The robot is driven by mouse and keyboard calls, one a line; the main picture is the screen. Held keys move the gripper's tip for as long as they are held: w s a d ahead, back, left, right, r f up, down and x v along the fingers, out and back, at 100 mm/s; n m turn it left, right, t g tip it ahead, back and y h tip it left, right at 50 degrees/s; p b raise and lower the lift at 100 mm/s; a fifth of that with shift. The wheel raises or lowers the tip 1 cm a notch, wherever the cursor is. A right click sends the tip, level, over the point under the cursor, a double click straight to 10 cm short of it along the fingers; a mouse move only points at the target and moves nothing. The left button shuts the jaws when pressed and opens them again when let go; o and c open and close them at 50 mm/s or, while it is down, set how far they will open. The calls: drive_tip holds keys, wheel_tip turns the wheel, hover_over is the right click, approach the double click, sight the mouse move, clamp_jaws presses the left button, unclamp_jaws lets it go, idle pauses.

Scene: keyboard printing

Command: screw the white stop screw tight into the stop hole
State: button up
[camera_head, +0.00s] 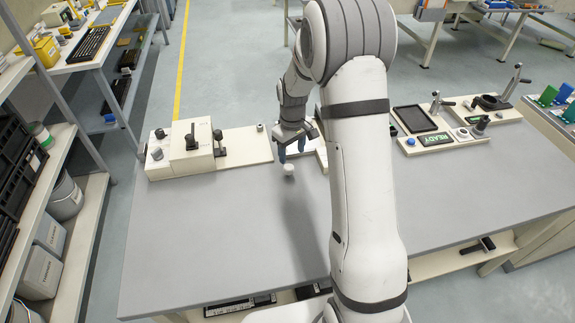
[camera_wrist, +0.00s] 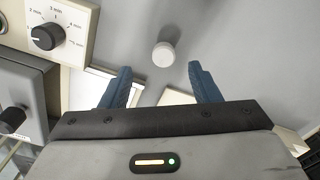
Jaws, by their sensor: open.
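The white stop screw (camera_head: 289,169) appears as a small white round piece on the grey table, below my gripper (camera_head: 291,149) in the head view. It also shows in the wrist view (camera_wrist: 163,55), seen as a pale round cap just beyond the fingertips. My gripper, also in the wrist view (camera_wrist: 160,72), is open with its two blue fingers wide apart and nothing between them. The screw lies roughly on the line midway between the fingers, apart from both. I cannot make out the stop hole in either view.
A cream machine (camera_head: 192,150) with black knobs stands left of my gripper. A timer dial (camera_wrist: 46,37) is close by in the wrist view. A fixture with a green READY display (camera_head: 437,140) and a black tray (camera_head: 415,119) stand at right. The table's front (camera_head: 210,240) is clear.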

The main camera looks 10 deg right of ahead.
sight(288, 167)
drive_tip(key=f, duration=0.3)
drive_tip(key=shift+w+a+f+p, duration=0.1)
drive_tip(key=shift+w+f+p, duration=0.1)
drive_tip(key=shift+f+p, duration=0.1)
drive_tip(key=shift+w+a+f+p, duration=0.1)
drive_tip(key=shift+f+p, duration=0.1)
drive_tip(key=shift+f, duration=0.65)
drive_tip(key=shift+a+f+p, duration=0.15)
drive_tip(key=shift+f+p, duration=0.1)
drive_tip(key=shift+f, duration=0.55)
drive_tip(key=shift+w+a+f+p, duration=0.1)
drive_tip(key=shift+f+p, duration=0.1)
drive_tip(key=shift+f, duration=0.65)
drive_tip(key=c, duration=1)
